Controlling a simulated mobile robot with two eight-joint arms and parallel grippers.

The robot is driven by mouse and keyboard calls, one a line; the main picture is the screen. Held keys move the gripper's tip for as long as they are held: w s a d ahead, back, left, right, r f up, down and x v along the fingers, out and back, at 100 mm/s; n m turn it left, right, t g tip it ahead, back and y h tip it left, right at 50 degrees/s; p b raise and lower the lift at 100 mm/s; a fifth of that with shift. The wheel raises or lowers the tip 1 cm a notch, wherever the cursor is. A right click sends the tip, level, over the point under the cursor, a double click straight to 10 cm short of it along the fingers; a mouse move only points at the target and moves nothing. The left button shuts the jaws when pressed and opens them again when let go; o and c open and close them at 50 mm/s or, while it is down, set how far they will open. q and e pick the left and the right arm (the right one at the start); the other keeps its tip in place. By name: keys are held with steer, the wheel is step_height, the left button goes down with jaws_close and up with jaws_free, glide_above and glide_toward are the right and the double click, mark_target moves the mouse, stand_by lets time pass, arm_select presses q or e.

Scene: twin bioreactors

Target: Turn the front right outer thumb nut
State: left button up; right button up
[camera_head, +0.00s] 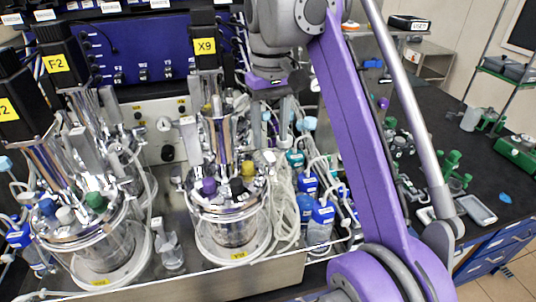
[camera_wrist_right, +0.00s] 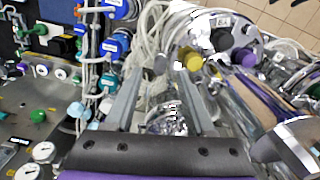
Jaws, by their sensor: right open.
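The front right bioreactor (camera_head: 228,218) is a glass vessel with a shiny metal lid, purple, black and yellow caps and a motor column labelled X9 (camera_head: 205,47). Its lid (camera_wrist_right: 215,45) shows in the upper right of the wrist view. Small metal fittings crowd the lid; I cannot tell which is the front right outer thumb nut. My right gripper (camera_head: 285,128) points down behind and right of this lid. In the wrist view the right gripper (camera_wrist_right: 158,88) is open, its two grey fingers apart. Shiny metal (camera_wrist_right: 168,118) shows between them, its identity unclear. My left gripper is not in view.
Another bioreactor (camera_head: 92,235) stands at the left. Clear tubing (camera_head: 285,205) and blue-capped bottles (camera_head: 320,225) crowd the right side of the X9 vessel. A blue panel (camera_head: 140,45) stands behind.

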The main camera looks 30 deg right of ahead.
mark_target(270, 156)
step_height(270, 156, down, 4)
steer(key=shift+f+b, duration=0.1)
steer(key=shift+b, duration=0.35)
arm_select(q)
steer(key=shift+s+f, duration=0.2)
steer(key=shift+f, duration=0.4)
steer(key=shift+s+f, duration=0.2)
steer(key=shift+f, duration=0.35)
arm_select(e)
steer(key=shift+w+f, duration=0.1)
steer(key=shift+f, duration=0.25)
jaws_close()
